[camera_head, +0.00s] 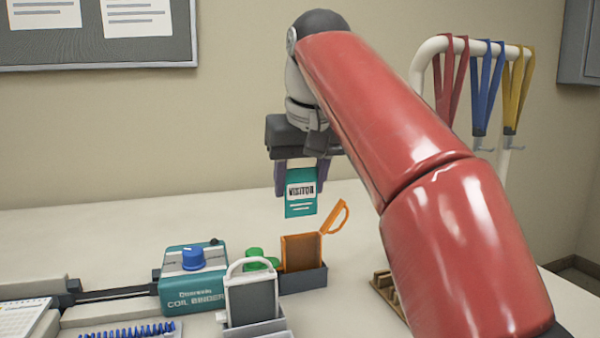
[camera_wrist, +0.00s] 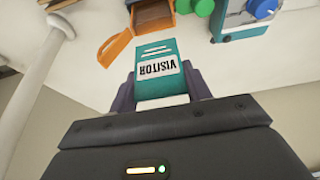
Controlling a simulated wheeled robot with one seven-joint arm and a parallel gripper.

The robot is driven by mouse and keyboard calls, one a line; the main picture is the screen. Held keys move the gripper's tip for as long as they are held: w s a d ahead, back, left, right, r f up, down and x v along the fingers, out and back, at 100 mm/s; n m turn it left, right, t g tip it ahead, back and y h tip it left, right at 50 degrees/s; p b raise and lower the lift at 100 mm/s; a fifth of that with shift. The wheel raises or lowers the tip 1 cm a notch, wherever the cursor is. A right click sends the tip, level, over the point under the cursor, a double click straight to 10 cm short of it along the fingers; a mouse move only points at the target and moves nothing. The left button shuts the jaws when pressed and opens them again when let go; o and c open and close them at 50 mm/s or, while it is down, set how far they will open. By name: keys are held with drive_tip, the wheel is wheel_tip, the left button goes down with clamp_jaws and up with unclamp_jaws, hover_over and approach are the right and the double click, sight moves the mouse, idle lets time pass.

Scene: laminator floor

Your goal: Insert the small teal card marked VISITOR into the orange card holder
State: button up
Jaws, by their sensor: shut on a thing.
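The teal card (camera_head: 301,205) marked VISITOR hangs upright from my gripper (camera_head: 301,172), which is shut on its top end. In the wrist view the card (camera_wrist: 157,52) sticks out between the two purple fingers of my gripper (camera_wrist: 160,98). The orange card holder (camera_head: 300,252) stands upright in a dark grey stand (camera_head: 307,279) on the counter, with its orange loop leaning to the right. In the head view the card is above the holder, apart from it. In the wrist view the orange holder (camera_wrist: 154,18) shows beyond the card's free end.
A white-framed grey holder (camera_head: 251,300) stands in front left of the orange one. Green round things (camera_head: 262,262) and a teal coil binder (camera_head: 190,280) are to the left. A white rack (camera_head: 427,65) with red, blue and yellow lanyards stands at the right. The counter behind is clear.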

sight(303, 200)
drive_tip(key=shift+f, duration=1.1)
drive_tip(key=shift+s+f+b, duration=0.1)
drive_tip(key=shift+f+b, duration=1.8)
drive_tip(key=shift+f, duration=0.75)
drive_tip(key=shift+f, duration=0.2)
drive_tip(key=o, duration=1)
drive_tip(key=shift+r, duration=0.15)
wheel_tip(303, 200, up, 3)
drive_tip(key=p, duration=0.2)
drive_tip(key=shift+d+f+p, duration=0.15)
drive_tip(key=shift+f+p, duration=0.05)
drive_tip(key=shift+p, duration=0.1)
drive_tip(key=shift+r+p, duration=0.65)
drive_tip(key=shift+r, duration=1.65)
